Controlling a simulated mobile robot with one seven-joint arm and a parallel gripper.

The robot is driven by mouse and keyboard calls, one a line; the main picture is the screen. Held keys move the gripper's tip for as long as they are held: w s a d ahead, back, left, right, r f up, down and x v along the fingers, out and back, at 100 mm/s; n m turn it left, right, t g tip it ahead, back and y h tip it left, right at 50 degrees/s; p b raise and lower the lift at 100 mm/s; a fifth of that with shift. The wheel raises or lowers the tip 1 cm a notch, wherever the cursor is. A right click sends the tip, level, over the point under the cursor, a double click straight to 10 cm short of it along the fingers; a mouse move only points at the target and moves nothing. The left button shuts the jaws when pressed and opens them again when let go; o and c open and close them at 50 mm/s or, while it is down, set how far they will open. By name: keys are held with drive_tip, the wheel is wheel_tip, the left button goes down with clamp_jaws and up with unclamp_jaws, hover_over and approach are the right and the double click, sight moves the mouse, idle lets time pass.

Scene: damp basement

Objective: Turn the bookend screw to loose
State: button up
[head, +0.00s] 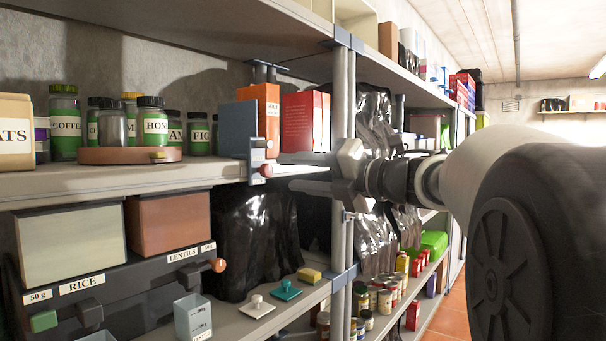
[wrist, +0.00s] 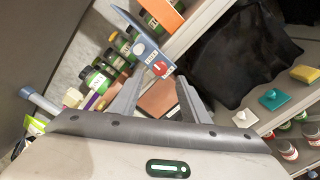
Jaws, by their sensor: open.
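The bookend is a blue-grey upright plate (head: 239,128) on the upper shelf, beside an orange box. Its pale clamp (head: 257,152) hangs at the shelf's front edge and carries the red screw knob (head: 266,171). In the wrist view the red screw (wrist: 160,68) sits on the blue bookend (wrist: 146,42), below a pale round spot. My gripper (head: 281,165) reaches in from the right, its fingertips close to the knob. In the wrist view my gripper (wrist: 160,77) is open, with the screw between the finger ends. Whether they touch it I cannot tell.
An orange box (head: 262,107) and red boxes (head: 305,121) stand right of the bookend. Jars on a round brown tray (head: 125,156) stand to the left. A shelf post (head: 343,110) rises close to my gripper. Black plastic (head: 260,235) hangs below the shelf.

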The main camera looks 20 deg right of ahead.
drive_tip(key=v, duration=1.1)
drive_tip(key=shift+p, duration=0.45)
drive_tip(key=shift+s, duration=0.1)
drive_tip(key=w+d+r+m+t+h+p, duration=0.2)
drive_tip(key=w+d+r+m+t+h, duration=0.5)
drive_tip(key=m, duration=0.7)
drive_tip(key=s+a+f+m+g+h+b, duration=0.1)
drive_tip(key=s+a+f+m+g+h, duration=0.15)
drive_tip(key=s+f+m, duration=0.4)
drive_tip(key=s+a+f+m+g+h, duration=0.2)
drive_tip(key=f+m+g, duration=0.2)
drive_tip(key=f, duration=0.6)
drive_tip(key=s+a+f+m+g+h+b, duration=0.1)
drive_tip(key=s+a+f+m+g+h, duration=0.15)
drive_tip(key=s+f+m+g, duration=0.4)
drive_tip(key=s+a+f+m+g+y, duration=0.1)
drive_tip(key=s+a+f+g+y, duration=0.25)
drive_tip(key=s+a+f, duration=1)
drive_tip(key=w+d+r+p, duration=0.1)
drive_tip(key=r+p, duration=1.1)
drive_tip(key=w+d+r+p, duration=0.1)
drive_tip(key=d+r+p, duration=0.1)
drive_tip(key=r+p, duration=1)
drive_tip(key=shift+w+p, duration=0.15)
drive_tip(key=shift+p, duration=0.35)
